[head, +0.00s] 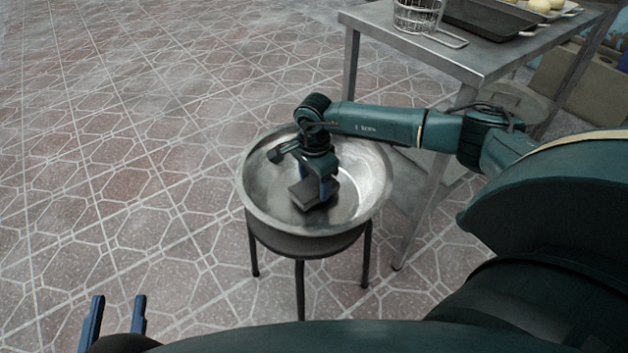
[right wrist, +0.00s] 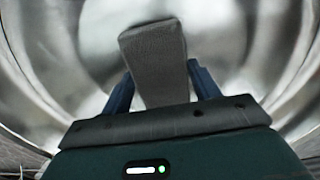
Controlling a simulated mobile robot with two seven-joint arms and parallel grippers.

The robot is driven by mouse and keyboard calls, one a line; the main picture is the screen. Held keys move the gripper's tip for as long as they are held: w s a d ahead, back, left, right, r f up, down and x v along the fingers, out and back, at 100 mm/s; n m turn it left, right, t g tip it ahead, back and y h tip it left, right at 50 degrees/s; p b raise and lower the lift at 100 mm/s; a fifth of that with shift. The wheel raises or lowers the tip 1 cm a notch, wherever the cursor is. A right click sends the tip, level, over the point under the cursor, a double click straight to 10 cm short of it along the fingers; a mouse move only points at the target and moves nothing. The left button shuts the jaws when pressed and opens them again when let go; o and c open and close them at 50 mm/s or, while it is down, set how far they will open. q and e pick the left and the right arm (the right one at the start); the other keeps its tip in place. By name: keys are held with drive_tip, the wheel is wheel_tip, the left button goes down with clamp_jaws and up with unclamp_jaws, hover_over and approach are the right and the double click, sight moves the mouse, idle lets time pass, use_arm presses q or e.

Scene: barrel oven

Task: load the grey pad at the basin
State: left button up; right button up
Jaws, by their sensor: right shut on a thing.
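The basin (head: 372,178) is a wide, shiny metal bowl on a dark-legged stool. The grey pad (head: 303,196) is a small dark grey block inside the basin's rim. My right gripper (head: 318,187) points down into the basin and is shut on the pad. In the right wrist view the pad (right wrist: 155,62) sits between the two blue fingers, with the basin's metal wall (right wrist: 60,50) around it. I cannot tell whether the pad touches the basin's bottom. My left gripper (head: 111,318) shows at the lower left, its two blue fingers apart and nothing between them.
A steel table (head: 400,38) stands at the upper right. It holds a wire basket (head: 418,14), a dark tray (head: 487,16) and some pale round buns (head: 540,5). The stool (head: 300,280) carries the basin. The tiled floor (head: 120,150) to the left is clear.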

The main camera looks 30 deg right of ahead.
sight(314, 185)
drive_tip(key=shift+f+b, duration=0.45)
drive_tip(key=shift+f, duration=0.15)
idle(1.2)
drive_tip(key=shift+r, duration=0.1)
wheel_tip(314, 185, up, 7)
drive_tip(key=p, duration=0.5)
idle(0.4)
idle(0.5)
